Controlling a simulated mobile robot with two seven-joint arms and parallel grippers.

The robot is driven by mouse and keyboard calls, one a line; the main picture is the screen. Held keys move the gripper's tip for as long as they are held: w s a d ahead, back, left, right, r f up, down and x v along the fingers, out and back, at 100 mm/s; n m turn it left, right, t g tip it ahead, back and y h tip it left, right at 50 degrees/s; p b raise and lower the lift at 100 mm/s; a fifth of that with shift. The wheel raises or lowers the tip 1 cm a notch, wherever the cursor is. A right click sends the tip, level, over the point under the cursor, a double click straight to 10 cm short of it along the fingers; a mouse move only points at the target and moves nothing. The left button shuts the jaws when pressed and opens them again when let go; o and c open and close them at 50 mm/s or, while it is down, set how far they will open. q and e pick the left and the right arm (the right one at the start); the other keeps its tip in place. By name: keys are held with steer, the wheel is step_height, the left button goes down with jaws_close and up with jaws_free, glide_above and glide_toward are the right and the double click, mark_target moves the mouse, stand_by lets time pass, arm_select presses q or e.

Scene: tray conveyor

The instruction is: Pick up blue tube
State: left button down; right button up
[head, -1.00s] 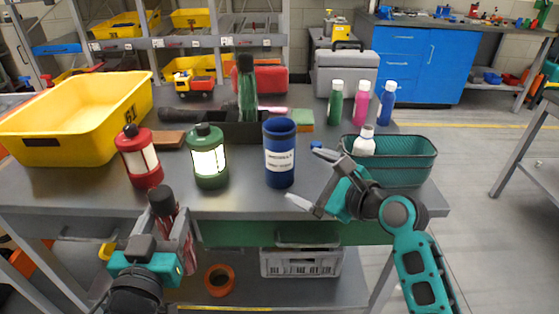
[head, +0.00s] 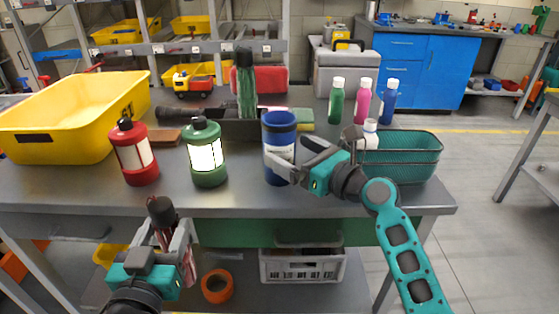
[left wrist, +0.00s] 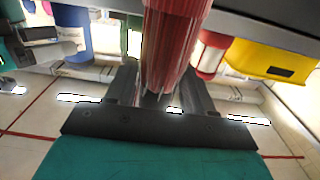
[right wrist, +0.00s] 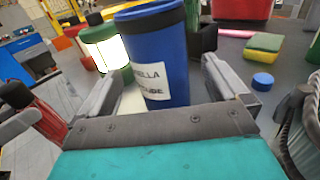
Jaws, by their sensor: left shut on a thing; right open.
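The blue tube (head: 280,151), a dark blue cylinder with a white label, stands upright on the grey workbench. My right gripper (head: 285,163) is open, with its fingers reaching around the tube from the right. In the right wrist view the tube (right wrist: 160,62) stands between the two spread fingers, with a visible gap to the right finger. My left gripper (head: 174,238) is shut on a dark-capped red tube (head: 162,222), held in front of the bench edge. The left wrist view shows this red tube (left wrist: 172,45) between the fingers.
A green lantern (head: 206,157) stands left of the blue tube, and a red lantern (head: 134,155) further left. A teal basket (head: 410,160) holding a white bottle is at right. Behind is a black tray (head: 212,133) with a green tube (head: 246,92). A yellow bin (head: 70,135) stands at far left.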

mark_target(273, 141)
steer(key=shift+b+x, duration=0.7)
steer(key=shift+x, duration=2.45)
steer(key=shift+r, duration=0.1)
steer(key=c, duration=1.1)
